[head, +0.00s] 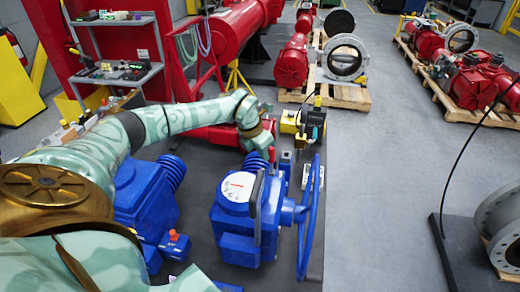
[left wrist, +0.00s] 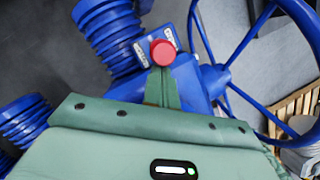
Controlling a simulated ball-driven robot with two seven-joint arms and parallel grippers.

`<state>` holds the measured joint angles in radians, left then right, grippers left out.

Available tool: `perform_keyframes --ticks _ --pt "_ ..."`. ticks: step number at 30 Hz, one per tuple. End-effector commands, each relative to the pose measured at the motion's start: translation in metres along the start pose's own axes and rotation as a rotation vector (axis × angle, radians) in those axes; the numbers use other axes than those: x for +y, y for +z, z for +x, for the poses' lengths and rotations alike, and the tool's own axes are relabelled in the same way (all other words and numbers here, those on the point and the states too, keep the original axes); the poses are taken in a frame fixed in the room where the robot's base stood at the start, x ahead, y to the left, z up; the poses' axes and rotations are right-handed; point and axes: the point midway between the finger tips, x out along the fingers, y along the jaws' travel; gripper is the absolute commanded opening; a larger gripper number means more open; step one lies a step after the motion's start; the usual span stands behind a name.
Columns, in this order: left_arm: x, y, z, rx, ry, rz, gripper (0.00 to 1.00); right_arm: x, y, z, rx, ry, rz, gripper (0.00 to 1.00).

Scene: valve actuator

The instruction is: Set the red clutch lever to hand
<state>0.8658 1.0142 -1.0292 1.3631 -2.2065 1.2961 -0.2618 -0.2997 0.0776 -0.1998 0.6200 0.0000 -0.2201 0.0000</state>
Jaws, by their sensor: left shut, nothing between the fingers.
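The red clutch lever shows as a round red knob (left wrist: 163,52) in the left wrist view, over a small grey plate with two white labels (left wrist: 141,50). The label text is too small to read surely. My left gripper (left wrist: 162,76) is shut and empty, its green fingers pointing at the knob from just below it in the picture. I cannot tell whether they touch. In the head view my left arm reaches over to the blue valve actuator (head: 235,224) with its white dial (head: 238,187). The knob is not clearly visible there. My right gripper is not in view.
A blue handwheel (head: 309,215) stands at the actuator's right side, close to the lever; it also fills the right of the left wrist view (left wrist: 221,78). Blue ribbed bellows (left wrist: 106,32) are left of the knob. Another blue actuator (head: 145,205) stands left. Open floor (head: 375,180) is to the right.

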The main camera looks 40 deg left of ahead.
Motion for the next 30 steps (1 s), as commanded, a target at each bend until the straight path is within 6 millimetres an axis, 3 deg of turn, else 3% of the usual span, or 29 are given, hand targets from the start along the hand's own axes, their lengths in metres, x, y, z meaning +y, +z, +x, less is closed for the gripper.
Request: perform_keyframes --ticks 6,30 --pt "-0.015 0.013 0.001 -0.004 -0.001 0.002 0.0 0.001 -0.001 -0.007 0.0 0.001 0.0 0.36" --pt "-0.015 0.016 -0.013 -0.001 -0.001 0.0 0.0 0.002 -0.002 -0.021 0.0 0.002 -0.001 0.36"
